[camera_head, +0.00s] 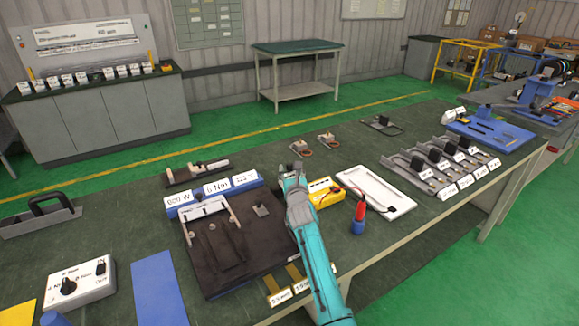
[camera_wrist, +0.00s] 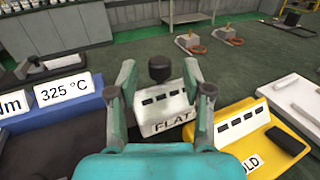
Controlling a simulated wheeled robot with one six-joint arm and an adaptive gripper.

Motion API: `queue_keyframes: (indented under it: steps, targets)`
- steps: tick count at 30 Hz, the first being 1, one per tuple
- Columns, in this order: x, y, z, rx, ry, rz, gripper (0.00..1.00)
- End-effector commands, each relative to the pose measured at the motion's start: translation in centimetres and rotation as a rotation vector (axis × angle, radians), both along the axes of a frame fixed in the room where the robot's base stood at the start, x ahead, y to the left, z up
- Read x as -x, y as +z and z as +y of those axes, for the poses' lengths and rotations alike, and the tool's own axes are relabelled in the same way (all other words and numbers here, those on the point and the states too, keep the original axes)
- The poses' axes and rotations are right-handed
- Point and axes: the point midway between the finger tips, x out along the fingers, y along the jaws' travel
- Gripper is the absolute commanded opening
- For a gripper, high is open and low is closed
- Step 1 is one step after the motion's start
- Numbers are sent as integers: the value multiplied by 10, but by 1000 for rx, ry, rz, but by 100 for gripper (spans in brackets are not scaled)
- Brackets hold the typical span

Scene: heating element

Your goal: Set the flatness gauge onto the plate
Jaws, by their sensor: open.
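A pale block marked "FLAT" with black slots and a black knob, apparently the flatness gauge (camera_wrist: 166,115), sits in the middle of the wrist view. My gripper (camera_wrist: 161,78) is open, with one finger on each side of the knob. I cannot tell whether the fingers touch it. In the head view my gripper (camera_head: 297,172) is above the far side of the bench, and the gauge is hidden there. A flat white plate (camera_head: 375,192) lies right of my arm. A dark board (camera_head: 208,272) with rods and a small grey piece lies left. I cannot tell which is the task's plate.
Blue label blocks (camera_head: 215,192) stand left of my gripper. A yellow meter (camera_head: 322,194) and a red-handled tool in a blue holder (camera_head: 358,226) are close on the right. Grey fixtures (camera_head: 440,165) line the right side.

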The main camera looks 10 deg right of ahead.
Motion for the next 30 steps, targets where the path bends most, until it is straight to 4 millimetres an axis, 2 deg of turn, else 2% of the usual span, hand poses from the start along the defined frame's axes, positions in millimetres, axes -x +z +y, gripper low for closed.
queue_keyframes:
  steps: [3,9,21,27,30]
  targets:
    - [-15,1,-1,1,-1,0,50]
    - [-28,0,-2,-1,0,0,50]
    - [-32,0,-2,-1,0,0,50]
    - [-32,0,-2,-1,0,0,0]
    - [-32,0,-2,-1,0,0,0]
